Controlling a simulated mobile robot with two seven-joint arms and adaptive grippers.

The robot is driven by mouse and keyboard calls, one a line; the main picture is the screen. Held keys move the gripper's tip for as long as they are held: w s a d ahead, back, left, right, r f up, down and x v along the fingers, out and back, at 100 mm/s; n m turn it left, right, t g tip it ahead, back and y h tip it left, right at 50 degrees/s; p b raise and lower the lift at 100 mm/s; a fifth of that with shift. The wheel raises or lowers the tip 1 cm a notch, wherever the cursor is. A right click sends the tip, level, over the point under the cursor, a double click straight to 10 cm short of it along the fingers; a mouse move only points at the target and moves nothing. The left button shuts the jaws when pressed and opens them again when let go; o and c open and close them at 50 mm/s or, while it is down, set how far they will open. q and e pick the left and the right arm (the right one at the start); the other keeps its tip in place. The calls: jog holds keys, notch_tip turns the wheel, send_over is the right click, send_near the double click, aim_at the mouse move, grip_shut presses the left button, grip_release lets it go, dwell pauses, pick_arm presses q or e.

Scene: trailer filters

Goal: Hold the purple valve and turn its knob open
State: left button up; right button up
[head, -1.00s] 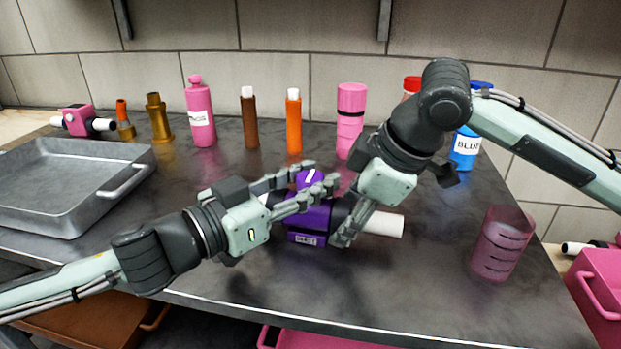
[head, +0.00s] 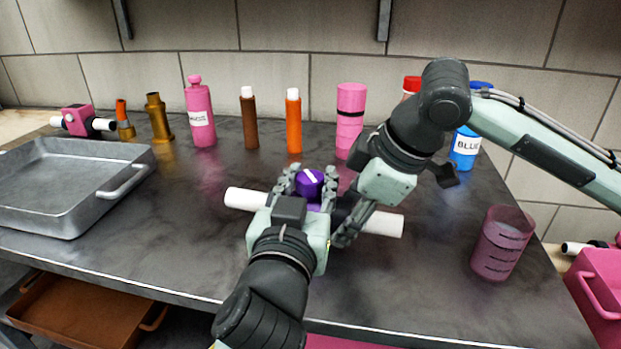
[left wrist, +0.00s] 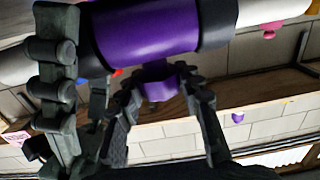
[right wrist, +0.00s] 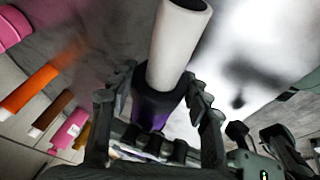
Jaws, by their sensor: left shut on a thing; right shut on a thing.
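The purple valve (head: 318,207) lies across the table's middle, with white pipe ends to its left and right. Its purple knob (head: 309,183) has a white mark on top and faces up. My left gripper (head: 309,179) comes from the front and is shut on the knob, a finger on each side. The left wrist view shows the knob (left wrist: 158,84) between its fingers and the purple body (left wrist: 145,35). My right gripper (head: 345,222) is shut around the black collar at the valve's right end. In the right wrist view the white pipe (right wrist: 178,45) sticks out past its fingers. The left arm hides the valve's front.
A grey metal tray (head: 125,190) stands at the left. Several bottles and tubes line the back, including a pink bottle (head: 200,112) and an orange tube (head: 294,124). A clear pink cup (head: 502,243) stands at the right. The front right tabletop is clear.

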aim_at(309, 189)
pick_arm(q)
jog(key=shift+n+y, duration=0.6)
jog(key=shift+y, duration=0.4)
jog(key=o, duration=1.2)
jog(key=s, duration=0.7)
jog(key=shift+s+a, duration=0.25)
jog(key=shift+a, duration=0.05)
